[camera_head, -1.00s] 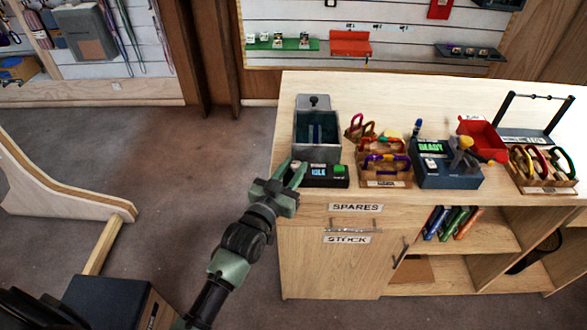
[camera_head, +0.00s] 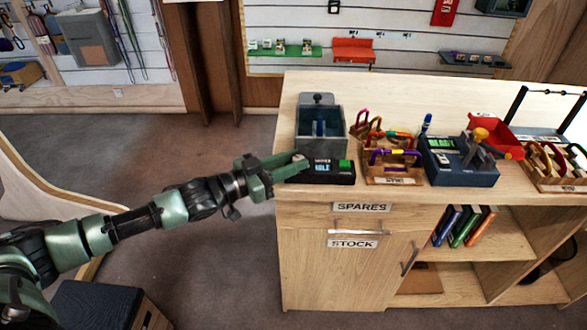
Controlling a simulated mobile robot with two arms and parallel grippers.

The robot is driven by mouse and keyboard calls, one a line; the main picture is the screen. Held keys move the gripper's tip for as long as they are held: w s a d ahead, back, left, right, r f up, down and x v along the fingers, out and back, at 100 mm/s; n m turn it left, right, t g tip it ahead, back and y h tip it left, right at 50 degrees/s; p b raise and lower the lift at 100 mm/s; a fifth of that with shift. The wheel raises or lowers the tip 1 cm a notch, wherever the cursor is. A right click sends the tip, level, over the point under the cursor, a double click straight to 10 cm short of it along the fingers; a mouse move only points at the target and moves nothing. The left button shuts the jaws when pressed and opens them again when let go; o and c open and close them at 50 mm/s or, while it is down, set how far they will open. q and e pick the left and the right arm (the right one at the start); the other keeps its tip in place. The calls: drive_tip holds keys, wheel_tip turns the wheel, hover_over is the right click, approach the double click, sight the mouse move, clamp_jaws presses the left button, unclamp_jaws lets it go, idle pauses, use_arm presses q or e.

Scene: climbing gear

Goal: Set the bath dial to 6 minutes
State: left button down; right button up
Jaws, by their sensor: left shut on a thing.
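The bath is a grey open tank (camera_head: 338,148) at the left end of the wooden counter, with a black control panel (camera_head: 343,176) along its front. The panel has a small lit display (camera_head: 322,167), which seems to read IDLE, and a green button (camera_head: 345,165). My left gripper (camera_head: 297,163) reaches in from the left and is shut at the panel's left end, on what seems to be the dial. The fingers cover the dial, so its setting cannot be read. My right gripper is not in view.
Right of the bath stand a wooden rack of carabiners (camera_head: 394,178), a dark blue tester (camera_head: 462,176), a red bin (camera_head: 508,146) and another carabiner rack (camera_head: 540,183). Drawers and shelves are below the counter front. The floor to the left is mostly clear.

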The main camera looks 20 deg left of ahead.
use_arm(q)
drive_tip(key=shift+w+a+r+m+g+h, duration=0.1)
drive_tip(key=shift+w+a+m+g+h, duration=0.1)
drive_tip(key=shift+m+g+h, duration=0.45)
drive_tip(key=m+g+h, duration=0.2)
drive_tip(key=g, duration=0.1)
drive_tip(key=shift+w+m, duration=0.15)
drive_tip(key=shift+m, duration=0.1)
drive_tip(key=shift+w+m+g+h+b, duration=0.1)
drive_tip(key=shift+m+g+h+b, duration=0.65)
drive_tip(key=shift+g, duration=0.3)
drive_tip(key=m+g+b, duration=0.1)
drive_tip(key=g+h+b, duration=0.1)
drive_tip(key=m+g+b, duration=0.1)
drive_tip(key=g, duration=0.1)
drive_tip(key=shift+w+f+m, duration=0.15)
drive_tip(key=shift+f+m, duration=0.1)
drive_tip(key=shift+m, duration=0.1)
drive_tip(key=shift+a+r+m+g+h+b, duration=0.1)
drive_tip(key=shift+r+m+g+h+b, duration=0.15)
drive_tip(key=shift+m+g+b, duration=0.6)
drive_tip(key=shift+n+g, duration=0.25)
drive_tip(key=c, duration=1.2)
unclamp_jaws()
drive_tip(key=shift+o, duration=0.2)
drive_tip(key=shift+r, duration=0.1)
